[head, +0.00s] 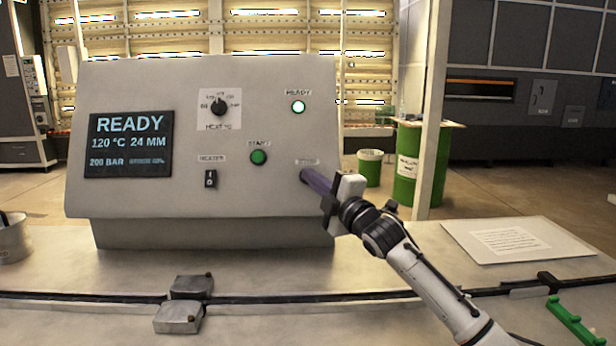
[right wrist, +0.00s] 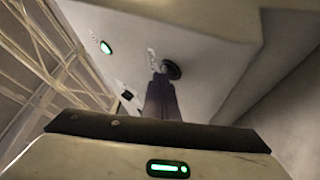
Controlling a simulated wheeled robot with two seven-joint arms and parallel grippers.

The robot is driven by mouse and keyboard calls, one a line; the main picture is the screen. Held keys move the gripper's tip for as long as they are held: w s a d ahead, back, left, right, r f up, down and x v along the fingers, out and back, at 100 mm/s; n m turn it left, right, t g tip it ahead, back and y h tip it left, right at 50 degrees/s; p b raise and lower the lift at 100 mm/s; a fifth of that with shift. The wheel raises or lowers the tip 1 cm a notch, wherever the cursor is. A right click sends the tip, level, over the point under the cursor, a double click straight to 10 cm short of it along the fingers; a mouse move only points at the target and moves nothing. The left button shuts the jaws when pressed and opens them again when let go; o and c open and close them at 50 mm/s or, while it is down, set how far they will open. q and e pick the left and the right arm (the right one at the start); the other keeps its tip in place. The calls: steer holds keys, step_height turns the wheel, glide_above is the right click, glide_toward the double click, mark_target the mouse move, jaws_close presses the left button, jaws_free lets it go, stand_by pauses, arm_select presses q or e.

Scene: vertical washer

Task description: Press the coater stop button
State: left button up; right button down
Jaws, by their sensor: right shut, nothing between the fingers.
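The grey control panel (head: 130,195) has a small label above the spot where my right gripper (head: 308,174) meets its lower right part; the lettering is too blurred to read. My right gripper is shut and empty, its fingertips at the panel face. In the head view it hides whatever is under that label. In the right wrist view a dark round button (right wrist: 173,69) shows right at the fingertips; I cannot tell if they touch it. The green START button (head: 258,157) is to the left. My left gripper is not in view.
The panel also has a READY screen (head: 130,145), a lit READY lamp (head: 298,107), a heat knob (head: 218,107) and a black heater switch (head: 210,179). A paper sheet (head: 510,242) lies on the table at right. Metal blocks (head: 180,317) sit at the front.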

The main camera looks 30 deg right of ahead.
steer(key=shift+s+a+r+p, duration=0.2)
steer(key=shift+s+p, duration=0.05)
steer(key=shift+s, duration=0.15)
steer(key=shift+s+a+r+p, duration=0.15)
steer(key=shift+s+a+p, duration=0.05)
steer(key=shift+s, duration=0.15)
steer(key=s, duration=0.1)
steer(key=s+a+r+p, duration=0.2)
steer(key=shift+s+a+r, duration=0.1)
steer(key=shift+s+a, duration=0.1)
steer(key=shift+s, duration=0.2)
stand_by(0.9)
